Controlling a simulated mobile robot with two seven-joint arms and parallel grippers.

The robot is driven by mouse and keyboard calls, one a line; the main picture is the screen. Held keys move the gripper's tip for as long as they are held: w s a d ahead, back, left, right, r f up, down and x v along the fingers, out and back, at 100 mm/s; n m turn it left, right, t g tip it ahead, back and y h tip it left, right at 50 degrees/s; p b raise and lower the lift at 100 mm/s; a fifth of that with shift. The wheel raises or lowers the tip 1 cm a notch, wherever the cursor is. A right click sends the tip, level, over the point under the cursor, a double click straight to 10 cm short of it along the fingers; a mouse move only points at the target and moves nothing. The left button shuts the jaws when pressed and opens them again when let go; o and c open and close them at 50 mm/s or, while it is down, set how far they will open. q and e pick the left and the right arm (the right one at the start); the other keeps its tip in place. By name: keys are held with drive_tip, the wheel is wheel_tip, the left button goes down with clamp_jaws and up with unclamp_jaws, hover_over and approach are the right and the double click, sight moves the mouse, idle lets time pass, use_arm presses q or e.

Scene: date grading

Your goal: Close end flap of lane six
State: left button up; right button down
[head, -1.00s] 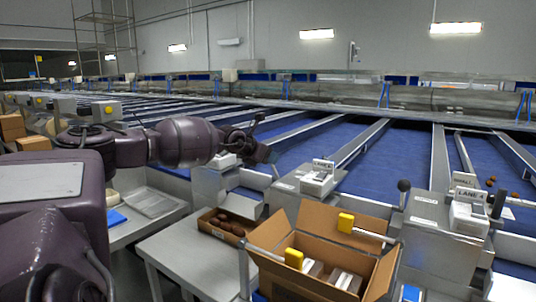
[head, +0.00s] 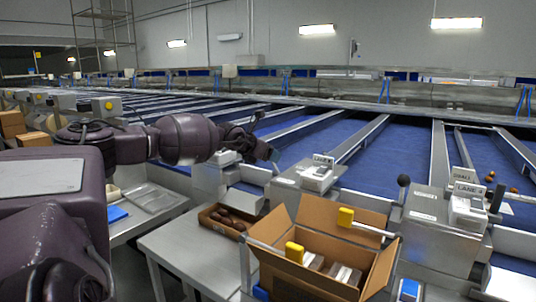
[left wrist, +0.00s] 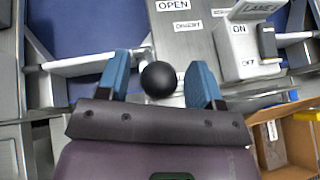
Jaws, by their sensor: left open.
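My left gripper (head: 272,153) reaches over the lane ends from the left in the head view. In the left wrist view its two blue fingers (left wrist: 160,84) are open, one on each side of a black ball knob (left wrist: 158,79). I cannot tell whether they touch it. An "OPEN" label (left wrist: 173,5) is on the grey panel just beyond the knob. A switch box (left wrist: 245,48) marked ON and OFF stands to the right. A lane sign (head: 323,160) stands on the console right of the gripper; its number is hard to read. The flap itself is not clearly seen.
A large open carton (head: 330,283) with yellow-ended bars stands in front. A smaller box of dates (head: 212,229) sits on a grey table (head: 190,256). Another console with a black knob (head: 403,181) stands right. Blue lanes (head: 400,155) stretch behind.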

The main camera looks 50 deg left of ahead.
use_arm(q)
drive_tip(key=shift+r, duration=0.15)
use_arm(e)
drive_tip(key=shift+d+r, duration=0.1)
use_arm(q)
drive_tip(key=shift+s+r, duration=0.2)
drive_tip(key=shift+s, duration=0.1)
drive_tip(key=p+v, duration=0.6)
drive_tip(key=v, duration=0.4)
use_arm(e)
drive_tip(key=r, duration=0.1)
drive_tip(key=s+r, duration=0.1)
drive_tip(key=r, duration=0.1)
drive_tip(key=shift+s+d+r, duration=0.2)
drive_tip(key=shift+d+r, duration=0.05)
drive_tip(key=shift+d, duration=0.05)
use_arm(q)
drive_tip(key=shift+f, duration=0.15)
use_arm(e)
drive_tip(key=shift+r, duration=0.1)
